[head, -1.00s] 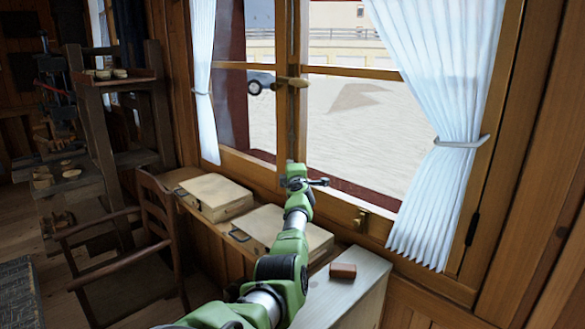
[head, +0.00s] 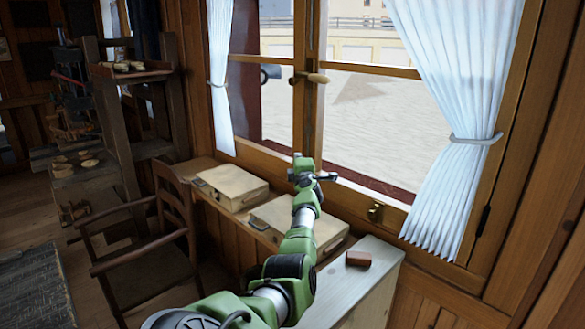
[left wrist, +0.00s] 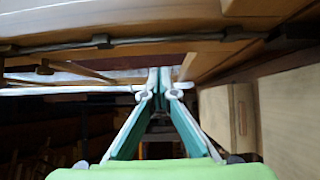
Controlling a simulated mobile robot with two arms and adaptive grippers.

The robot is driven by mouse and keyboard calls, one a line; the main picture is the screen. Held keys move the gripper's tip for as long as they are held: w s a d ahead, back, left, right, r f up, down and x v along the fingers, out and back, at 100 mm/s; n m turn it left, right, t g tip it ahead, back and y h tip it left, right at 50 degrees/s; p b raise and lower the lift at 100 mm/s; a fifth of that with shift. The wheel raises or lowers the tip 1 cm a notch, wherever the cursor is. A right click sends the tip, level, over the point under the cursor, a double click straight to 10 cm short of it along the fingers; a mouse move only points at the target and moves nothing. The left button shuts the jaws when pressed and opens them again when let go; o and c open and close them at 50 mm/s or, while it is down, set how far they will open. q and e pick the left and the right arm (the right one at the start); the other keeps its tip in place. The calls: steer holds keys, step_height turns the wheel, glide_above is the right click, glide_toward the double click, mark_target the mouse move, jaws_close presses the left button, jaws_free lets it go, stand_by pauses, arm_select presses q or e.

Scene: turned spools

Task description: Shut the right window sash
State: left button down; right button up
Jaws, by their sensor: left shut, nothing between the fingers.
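The right window sash (head: 368,70) is a wooden frame with a large pane and a crossbar, partly behind a white curtain. A wooden handle (head: 312,78) sits where the two sashes meet. I cannot tell how far the right sash stands ajar. A brass catch (head: 375,212) is on the lower frame. My left gripper (head: 328,177) is in front of the window's lower part, below the handle, and appears apart from the sash. Its fingers (left wrist: 160,76) meet in the left wrist view, shut and empty. My right gripper is not in view.
Two pale wooden cases (head: 230,186) (head: 296,226) lie on the bench below the window. A reddish-brown block (head: 358,258) rests on a pale cabinet top (head: 378,275). A wooden armchair (head: 178,205) stands left of my arm. A tied white curtain (head: 455,110) hangs at the right.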

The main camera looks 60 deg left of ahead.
arm_select(q)
steer(key=f+p+v, duration=0.1)
steer(key=p+v, duration=0.6)
steer(key=v, duration=0.1)
steer(key=shift+s, duration=0.4)
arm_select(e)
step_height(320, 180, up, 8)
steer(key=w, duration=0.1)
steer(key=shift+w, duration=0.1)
